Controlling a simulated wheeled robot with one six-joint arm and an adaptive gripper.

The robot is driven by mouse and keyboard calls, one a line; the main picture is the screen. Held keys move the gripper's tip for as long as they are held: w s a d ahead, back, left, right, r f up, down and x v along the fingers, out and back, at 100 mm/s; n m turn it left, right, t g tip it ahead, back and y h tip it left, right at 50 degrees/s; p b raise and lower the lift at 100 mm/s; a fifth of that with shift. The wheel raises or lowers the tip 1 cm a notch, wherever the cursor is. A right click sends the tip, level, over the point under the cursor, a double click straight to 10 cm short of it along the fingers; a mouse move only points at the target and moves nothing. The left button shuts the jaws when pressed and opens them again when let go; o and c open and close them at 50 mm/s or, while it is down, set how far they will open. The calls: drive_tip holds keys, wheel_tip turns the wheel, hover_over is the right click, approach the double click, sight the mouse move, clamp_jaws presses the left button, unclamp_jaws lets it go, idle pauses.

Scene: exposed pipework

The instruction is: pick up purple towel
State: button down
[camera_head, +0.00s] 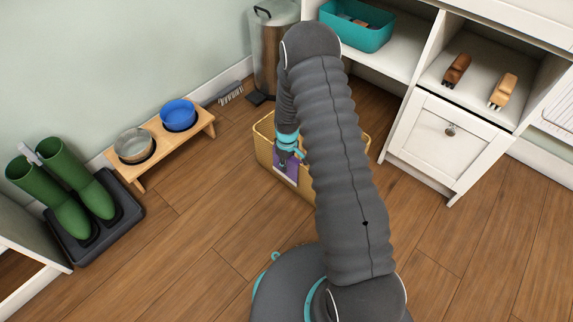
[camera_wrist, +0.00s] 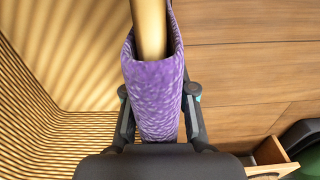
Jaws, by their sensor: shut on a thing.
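The purple towel (camera_wrist: 153,90) hangs folded over the rounded tan rim (camera_wrist: 149,25) of the yellow basket, in the middle of the wrist view. My gripper (camera_wrist: 158,95) has a dark finger on each side of the towel and is shut on it. In the head view my gripper (camera_head: 287,157) is at the near left side of the basket (camera_head: 263,147), and a small patch of the purple towel (camera_head: 287,167) shows below it. My arm hides much of the basket and its inside in the head view.
A wooden stand (camera_head: 145,172) with a blue bowl (camera_head: 178,113) and a metal bowl (camera_head: 134,145) is left of the basket. Green boots (camera_head: 66,187) stand on a dark tray at far left. A metal bin (camera_head: 272,50) is behind. A white cabinet (camera_head: 440,135) is at right.

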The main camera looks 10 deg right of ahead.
wheel_tip(320, 180, up, 18)
drive_tip(key=p, duration=0.1)
drive_tip(key=shift+f+p, duration=0.15)
drive_tip(key=shift+p, duration=0.2)
drive_tip(key=shift+m, duration=0.3)
